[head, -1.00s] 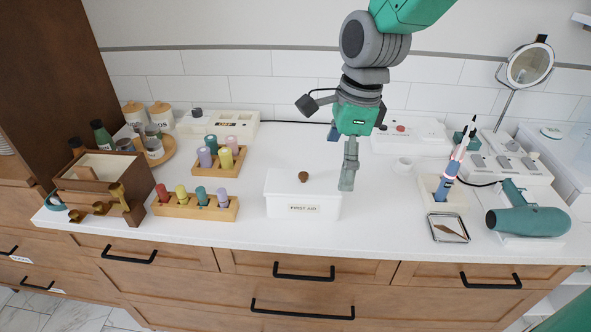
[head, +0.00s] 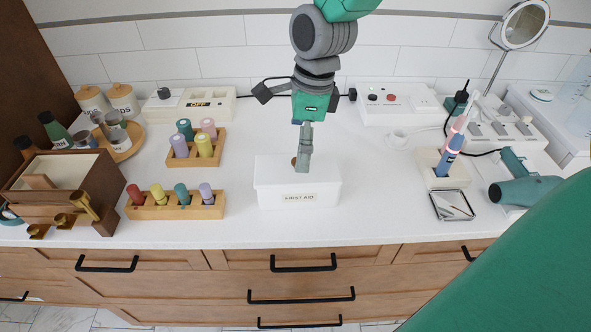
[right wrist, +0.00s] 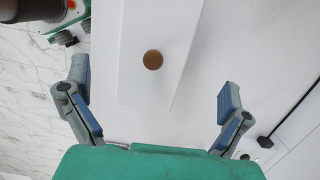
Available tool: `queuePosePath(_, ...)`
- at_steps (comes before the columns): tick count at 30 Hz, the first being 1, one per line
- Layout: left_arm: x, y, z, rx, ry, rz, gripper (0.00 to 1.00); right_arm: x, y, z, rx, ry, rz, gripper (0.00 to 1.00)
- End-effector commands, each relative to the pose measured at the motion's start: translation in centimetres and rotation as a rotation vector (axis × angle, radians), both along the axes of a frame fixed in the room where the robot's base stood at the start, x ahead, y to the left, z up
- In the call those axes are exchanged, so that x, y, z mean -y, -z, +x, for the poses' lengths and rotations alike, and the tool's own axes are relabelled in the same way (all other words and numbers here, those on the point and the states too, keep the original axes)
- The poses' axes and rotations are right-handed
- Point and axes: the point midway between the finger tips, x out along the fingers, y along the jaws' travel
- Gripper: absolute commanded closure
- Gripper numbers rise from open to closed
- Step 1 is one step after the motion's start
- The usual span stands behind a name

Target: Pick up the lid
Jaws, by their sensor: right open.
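The lid is the white top of the first aid box, with a round brown knob. In the head view the lid (head: 270,172) rests on the white box (head: 298,196), and the knob is mostly hidden behind my gripper. My right gripper (head: 303,165) points down over the lid, seen edge-on, with its fingers close to the knob. In the right wrist view my right gripper (right wrist: 155,100) is open and empty. The brown knob (right wrist: 153,60) of the lid (right wrist: 150,90) lies between the lines of the two spread fingers, farther out. My left gripper is not in view.
Two wooden racks with coloured bottles (head: 178,210) stand left of the box. A brown organizer (head: 60,185) is at the far left. A toothbrush holder (head: 440,170), a small tray (head: 452,205) and a teal hair dryer (head: 525,190) are on the right. Counter beside the box is clear.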

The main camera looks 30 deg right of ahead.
Motion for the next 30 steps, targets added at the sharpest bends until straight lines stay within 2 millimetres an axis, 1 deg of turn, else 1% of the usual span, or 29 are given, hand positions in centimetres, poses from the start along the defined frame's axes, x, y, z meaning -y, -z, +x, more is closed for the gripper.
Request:
queuePosePath(4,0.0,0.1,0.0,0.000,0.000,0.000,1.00,-0.2,1.4,-0.2,-0.002,-0.001,0.001,0.00)
queuePosePath(9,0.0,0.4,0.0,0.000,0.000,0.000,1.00,-0.6,4.1,-0.2,-0.004,-0.002,0.001,0.00)
queuePosePath(12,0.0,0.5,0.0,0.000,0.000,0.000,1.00,-0.7,5.0,-0.2,-0.003,-0.001,0.001,0.00)
queuePosePath(20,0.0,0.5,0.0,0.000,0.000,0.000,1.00,-0.7,5.2,-0.2,0.001,-0.001,0.001,0.00)
queuePosePath(21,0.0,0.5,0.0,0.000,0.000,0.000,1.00,-0.7,5.2,-0.2,0.001,-0.001,0.001,0.07)
queuePosePath(23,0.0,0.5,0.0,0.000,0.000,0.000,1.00,-0.7,5.2,-0.2,0.001,-0.001,0.001,0.28)
queuePosePath(24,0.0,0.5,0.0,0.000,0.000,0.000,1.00,-0.7,5.2,-0.2,0.000,-0.001,0.001,0.42)
queuePosePath(25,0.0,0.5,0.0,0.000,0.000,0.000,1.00,-0.7,5.2,-0.1,-0.001,-0.001,0.000,0.52)
queuePosePath(28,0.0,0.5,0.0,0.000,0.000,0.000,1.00,-0.7,5.2,-0.1,-0.001,-0.001,0.000,0.52)
queuePosePath(29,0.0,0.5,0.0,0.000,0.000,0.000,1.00,-0.7,5.2,-0.1,-0.001,-0.001,0.000,0.56)
queuePosePath(30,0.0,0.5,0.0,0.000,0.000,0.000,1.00,-0.7,5.2,-0.1,-0.001,-0.001,0.000,0.56)
